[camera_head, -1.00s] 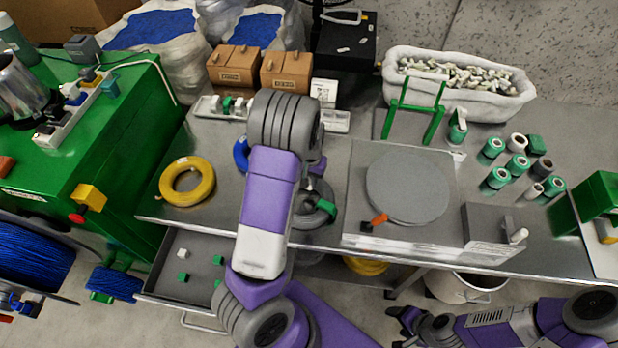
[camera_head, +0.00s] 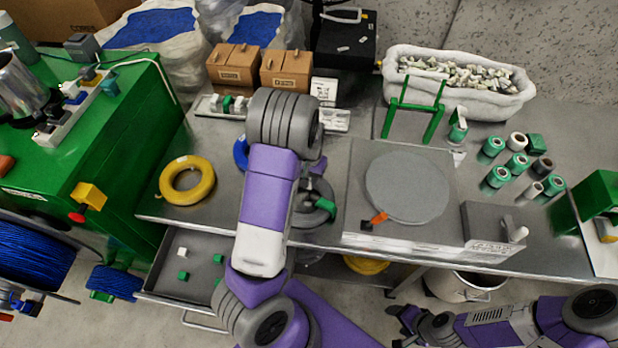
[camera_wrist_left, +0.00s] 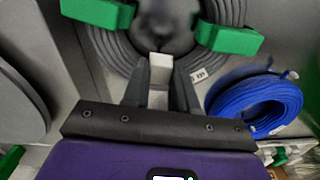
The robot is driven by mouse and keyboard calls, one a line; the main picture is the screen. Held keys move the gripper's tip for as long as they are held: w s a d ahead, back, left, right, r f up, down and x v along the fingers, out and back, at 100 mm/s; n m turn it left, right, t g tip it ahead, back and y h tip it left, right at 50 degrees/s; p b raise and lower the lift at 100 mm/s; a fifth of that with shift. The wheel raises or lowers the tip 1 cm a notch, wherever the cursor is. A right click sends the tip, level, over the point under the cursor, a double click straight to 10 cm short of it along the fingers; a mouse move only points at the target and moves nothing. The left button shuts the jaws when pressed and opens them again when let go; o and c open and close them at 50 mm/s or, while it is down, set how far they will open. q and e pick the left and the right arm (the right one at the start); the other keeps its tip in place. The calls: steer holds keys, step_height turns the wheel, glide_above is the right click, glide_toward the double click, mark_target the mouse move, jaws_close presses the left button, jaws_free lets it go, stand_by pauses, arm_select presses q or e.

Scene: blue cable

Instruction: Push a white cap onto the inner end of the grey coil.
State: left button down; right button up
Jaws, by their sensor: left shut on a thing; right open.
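The grey coil (camera_head: 304,221) lies on the steel bench, largely hidden behind my left arm in the head view. In the left wrist view its grey windings (camera_wrist_left: 112,50) carry green clips (camera_wrist_left: 228,38). My left gripper (camera_wrist_left: 158,78) is shut on a white cap (camera_wrist_left: 160,62), over the inner side of the coil near its dark middle. I cannot tell whether the cap touches the coil's inner end. In the head view this gripper is hidden by its own arm. My right gripper (camera_head: 394,325) is open and empty, low in front of the bench.
A blue coil (camera_wrist_left: 255,104) lies beside the grey one, and a yellow coil (camera_head: 187,181) farther left. A round grey plate (camera_head: 408,186) stands to the right. The open drawer (camera_head: 205,248) below holds a white cap and several green pieces.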

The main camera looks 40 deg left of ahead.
arm_select(q)
steer(key=shift+f+b, duration=0.35)
steer(key=shift+f, duration=0.55)
stand_by(2.2)
steer(key=c, duration=0.7)
jaws_free()
steer(key=shift+o, duration=0.2)
steer(key=shift+r, duration=0.15)
steer(key=shift+r+p, duration=3)
steer(key=shift+r, duration=0.4)
